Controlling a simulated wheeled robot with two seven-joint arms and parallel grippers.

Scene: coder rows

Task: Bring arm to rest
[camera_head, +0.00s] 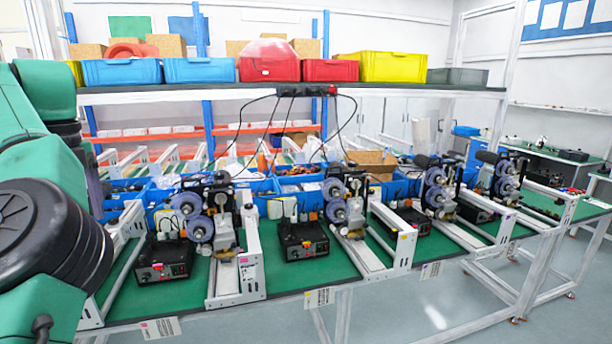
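My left arm (50,220) fills the left edge of the head view, with green links and a large black ribbed joint close to the camera. Its gripper is outside the picture. My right arm and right gripper do not show. The arm hides the left end of the green-topped bench (330,270).
Coder machines (215,215) stand in a row on the bench, with black control boxes (302,240) between white rails (252,250). Blue bins (265,188) sit behind. A shelf (300,92) above holds coloured crates (268,70); cables hang from it. Floor (440,315) at the front right is clear.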

